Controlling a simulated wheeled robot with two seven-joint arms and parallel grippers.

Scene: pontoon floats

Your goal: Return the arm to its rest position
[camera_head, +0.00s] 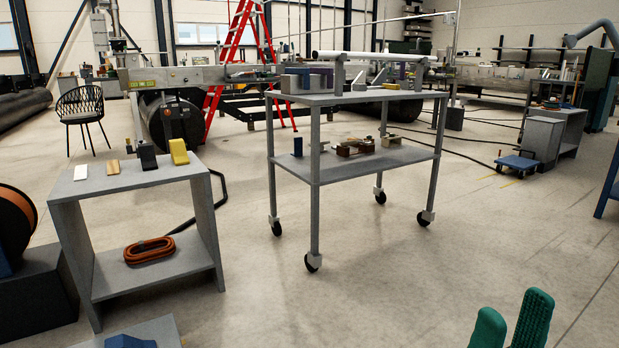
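My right gripper (515,303) shows at the bottom right edge as two green, textured fingers. The fingertips stand apart with a gap between them, and nothing shows in the gap. Bare concrete floor lies behind it, and it touches nothing in view. The rest of the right arm is below the picture. My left gripper and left arm are not in view.
A grey wheeled cart (348,166) stands mid-floor, bearing a pipe (370,56) and blocks. A grey open bench (125,180) at left bears small items, with an orange coil (149,250) inside. A red ladder (236,50) stands behind. The floor front right is clear.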

